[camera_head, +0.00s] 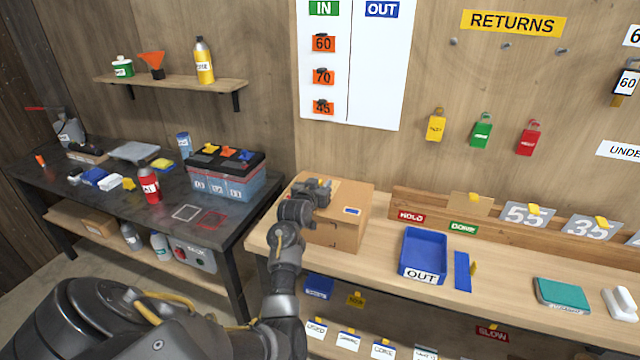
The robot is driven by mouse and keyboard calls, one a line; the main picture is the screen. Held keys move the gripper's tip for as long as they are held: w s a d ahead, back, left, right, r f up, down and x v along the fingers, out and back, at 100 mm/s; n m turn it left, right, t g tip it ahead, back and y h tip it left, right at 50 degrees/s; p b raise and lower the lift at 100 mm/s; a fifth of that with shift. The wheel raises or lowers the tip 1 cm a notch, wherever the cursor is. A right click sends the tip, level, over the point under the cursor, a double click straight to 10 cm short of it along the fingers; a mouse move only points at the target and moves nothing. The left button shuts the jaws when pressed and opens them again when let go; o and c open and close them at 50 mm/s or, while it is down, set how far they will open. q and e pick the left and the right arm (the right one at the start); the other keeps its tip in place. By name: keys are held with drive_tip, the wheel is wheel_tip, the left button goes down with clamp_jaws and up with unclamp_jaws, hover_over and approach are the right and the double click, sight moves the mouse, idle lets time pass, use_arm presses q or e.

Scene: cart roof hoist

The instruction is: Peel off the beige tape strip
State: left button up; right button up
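A brown cardboard box (352,222) stands at the left end of the wooden bench, with a small blue label on its upper right part. My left gripper (325,188) is over the top of the box, coming in from the front left. I cannot make out whether its fingers are open or shut, or whether they touch the box. No beige tape strip shows clearly; the gripper and wrist cover part of the box top. My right gripper is not in view.
A blue OUT tray (425,253) stands right of the box, with a blue piece (462,271) beside it. A teal pad (562,293) lies farther right. A dark table (110,215) on the left holds a battery (226,178) and a red bottle (149,185).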

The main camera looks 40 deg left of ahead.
use_arm(q)
drive_tip(key=shift+c, duration=0.6)
clamp_jaws()
drive_tip(key=shift+r+p, duration=1.55)
drive_tip(key=shift+p, duration=0.05)
idle(0.4)
drive_tip(key=shift+r, duration=0.1)
idle(0.3)
wheel_tip(320, 180, up, 6)
drive_tip(key=p, duration=0.6)
idle(0.5)
